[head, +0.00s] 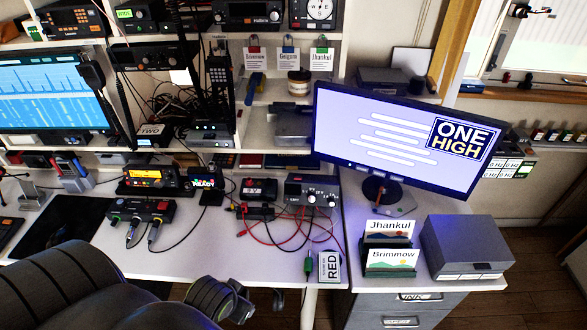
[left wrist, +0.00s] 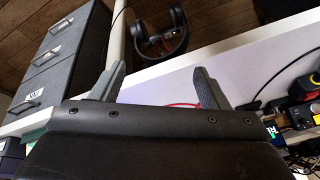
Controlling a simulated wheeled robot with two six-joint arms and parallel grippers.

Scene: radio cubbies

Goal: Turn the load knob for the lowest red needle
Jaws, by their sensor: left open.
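A grey box with round knobs (head: 315,192) sits at the middle back of the desk; its lettering is too small to read. No red needle can be made out. A round white-faced dial (head: 320,9) stands on the upper shelf, its needle unclear. My left gripper (head: 240,300) is low at the desk's front edge, well short of the knob box. In the left wrist view its two grey fingers (left wrist: 160,65) are apart and empty. My right gripper is not in view.
A tilted monitor (head: 390,140) reads ONE HIGH. Red cables (head: 285,232) sprawl before the knob box. Several radios, including one with a yellow display (head: 153,176), stand left. Headphones (left wrist: 158,35) hang by the front edge. Card stands and a grey box (head: 465,245) sit right.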

